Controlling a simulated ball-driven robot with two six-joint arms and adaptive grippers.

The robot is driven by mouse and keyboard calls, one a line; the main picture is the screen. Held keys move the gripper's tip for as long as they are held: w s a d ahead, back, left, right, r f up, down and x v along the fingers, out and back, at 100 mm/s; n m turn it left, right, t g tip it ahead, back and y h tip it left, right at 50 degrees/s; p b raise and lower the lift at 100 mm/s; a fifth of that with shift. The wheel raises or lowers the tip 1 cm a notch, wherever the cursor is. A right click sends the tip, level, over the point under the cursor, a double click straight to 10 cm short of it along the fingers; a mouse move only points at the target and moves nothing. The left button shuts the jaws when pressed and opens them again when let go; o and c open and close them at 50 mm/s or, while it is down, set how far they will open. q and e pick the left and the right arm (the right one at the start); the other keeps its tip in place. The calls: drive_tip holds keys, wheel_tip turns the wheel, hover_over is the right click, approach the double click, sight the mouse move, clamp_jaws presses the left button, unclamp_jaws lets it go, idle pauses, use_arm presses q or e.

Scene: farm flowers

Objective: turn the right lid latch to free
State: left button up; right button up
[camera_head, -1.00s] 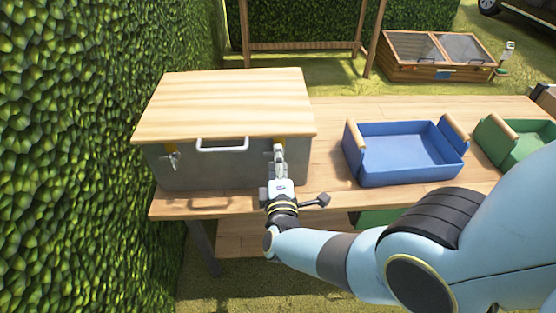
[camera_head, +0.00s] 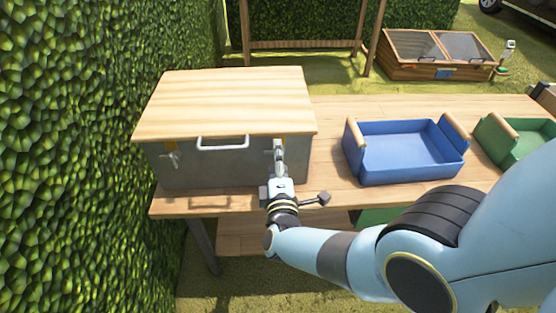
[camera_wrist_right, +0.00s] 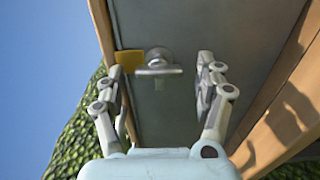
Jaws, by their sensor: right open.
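A grey metal box (camera_head: 220,168) with a pale wooden lid (camera_head: 225,100) stands on a wooden table. A silver handle (camera_head: 222,143) is on its front. The left latch (camera_head: 172,160) shows near a yellow patch. My right gripper (camera_head: 279,146) is in front of the right latch and mostly hides it there. In the right wrist view, the right latch (camera_wrist_right: 158,65) is a round silver knob with a short crossbar, beside a yellow plate (camera_wrist_right: 128,60). My right gripper (camera_wrist_right: 161,72) is open, its fingers on either side of the latch with gaps visible. My left gripper is not in view.
A blue tray (camera_head: 402,178) with wooden handles and a green tray (camera_head: 490,150) stand to the right on the table (camera_head: 325,150). A hedge (camera_head: 80,160) rises close on the left. Bare tabletop lies between the box and the blue tray.

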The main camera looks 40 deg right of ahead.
drive_tip(key=v, duration=0.7)
drive_tip(key=shift+s, duration=0.25)
drive_tip(key=shift+a, duration=0.1)
drive_tip(key=s+d+f+g+y+b, duration=0.3)
drive_tip(key=s+f+g+y+b, duration=0.4)
drive_tip(key=s+f, duration=1.65)
drive_tip(key=s+d+f+m+g+y+p, duration=0.1)
drive_tip(key=s+f+m+g, duration=0.2)
drive_tip(key=s, duration=0.5)
drive_tip(key=s+d+f+m+g+p, duration=0.1)
drive_tip(key=s+f+m+g, duration=0.3)
drive_tip(key=s+m, duration=0.4)
drive_tip(key=shift+s+f+y, duration=0.4)
drive_tip(key=shift+f, duration=0.35)
